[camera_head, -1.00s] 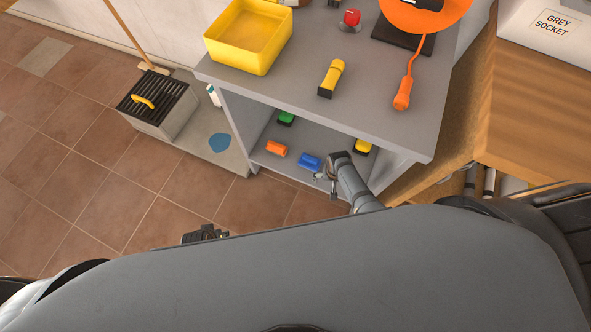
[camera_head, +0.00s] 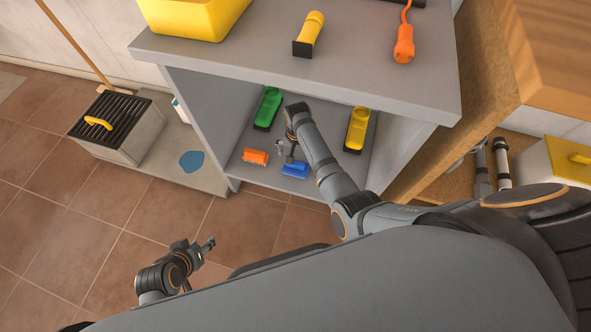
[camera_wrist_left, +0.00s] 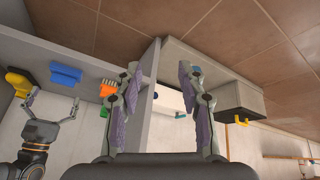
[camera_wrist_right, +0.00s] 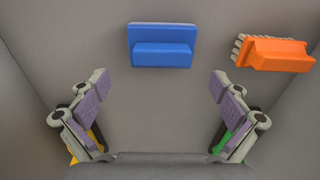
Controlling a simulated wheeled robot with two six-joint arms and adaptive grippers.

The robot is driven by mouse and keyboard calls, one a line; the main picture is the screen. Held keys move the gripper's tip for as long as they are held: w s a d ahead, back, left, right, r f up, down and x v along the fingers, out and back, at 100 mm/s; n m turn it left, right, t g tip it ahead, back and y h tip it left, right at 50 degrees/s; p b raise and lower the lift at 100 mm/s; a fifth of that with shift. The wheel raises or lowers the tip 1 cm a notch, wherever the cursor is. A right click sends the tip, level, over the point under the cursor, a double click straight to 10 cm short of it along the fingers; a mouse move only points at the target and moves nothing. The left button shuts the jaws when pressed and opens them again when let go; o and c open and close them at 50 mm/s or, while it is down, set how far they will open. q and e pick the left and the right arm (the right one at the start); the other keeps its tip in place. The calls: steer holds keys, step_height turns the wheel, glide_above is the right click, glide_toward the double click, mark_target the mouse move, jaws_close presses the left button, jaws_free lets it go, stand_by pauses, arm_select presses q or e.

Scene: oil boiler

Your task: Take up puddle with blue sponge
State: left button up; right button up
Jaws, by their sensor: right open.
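The blue sponge (camera_head: 295,170) lies on the lower shelf of the grey cabinet. It shows whole in the right wrist view (camera_wrist_right: 161,46), just beyond my open, empty right gripper (camera_wrist_right: 157,84). In the head view my right gripper (camera_head: 286,150) is inside the shelf, close to the sponge; no contact shows. The blue puddle (camera_head: 191,161) lies on the grey slab left of the cabinet. My left gripper (camera_head: 207,245) is over the tiled floor, in front of the slab. The left wrist view shows its fingers (camera_wrist_left: 159,70) apart with nothing held.
An orange brush (camera_head: 256,157) lies beside the sponge. Green (camera_head: 267,108) and yellow (camera_head: 357,129) tools lie deeper in the shelf. The cabinet top (camera_head: 235,54) overhangs my right arm. A grilled box (camera_head: 113,126) stands left of the puddle. The tiled floor is clear.

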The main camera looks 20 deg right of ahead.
mark_target(296, 163)
steer(key=shift+s+a+f+b, duration=0.1)
steer(key=shift+s+f+b, duration=0.05)
steer(key=shift+f+b, duration=0.4)
arm_select(q)
steer(key=w+a+r+t, duration=0.1)
steer(key=w+r+t, duration=0.6)
steer(key=w+r, duration=0.4)
arm_select(e)
steer(key=shift+s+a+f+b, duration=0.15)
steer(key=shift+f+b, duration=0.2)
steer(key=shift+f, duration=0.4)
steer(key=shift+f+b, duration=0.45)
steer(key=shift+f, duration=0.25)
steer(key=shift+f+b, duration=0.35)
steer(key=shift+f, duration=0.2)
steer(key=c, duration=1)
arm_select(q)
steer(key=w+r+t, duration=0.3)
steer(key=r, duration=0.4)
steer(key=w+r+t, duration=0.3)
steer(key=r+t, duration=0.1)
steer(key=r, duration=0.3)
steer(key=shift+a+r+y, duration=0.2)
steer(key=shift+a+y, duration=0.1)
